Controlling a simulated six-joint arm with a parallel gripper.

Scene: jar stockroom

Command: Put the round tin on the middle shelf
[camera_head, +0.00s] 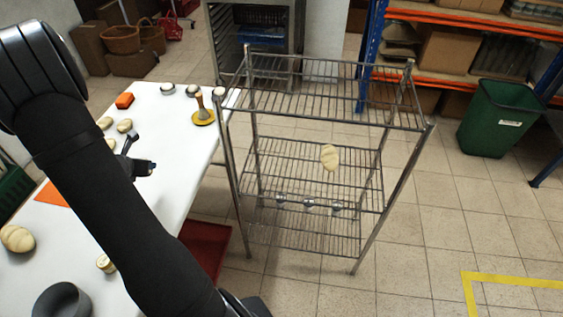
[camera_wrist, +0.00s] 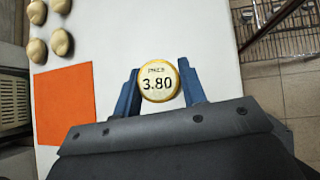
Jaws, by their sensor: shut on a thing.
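The round tin (camera_wrist: 158,82) has a gold rim and a pale lid marked "PRICE 3.80". In the wrist view it sits between the two blue fingers of my gripper (camera_wrist: 160,90), which are shut on it. In the head view my gripper (camera_head: 146,167) is over the white table, left of the rack, mostly hidden behind my arm; the held tin cannot be made out there. The wire rack (camera_head: 223,125) has three shelves. Its middle shelf (camera_head: 285,165) holds one pale, roll-like item (camera_head: 330,157) toward the right, with bare wire around it.
The white table (camera_head: 180,140) holds several pale rolls, an orange mat (camera_head: 52,196), a wooden-handled stamp (camera_head: 202,112), a small round container (camera_head: 105,263) and a grey ring (camera_head: 62,302). The rack's top shelf (camera_head: 320,95) is empty and overhangs the middle one.

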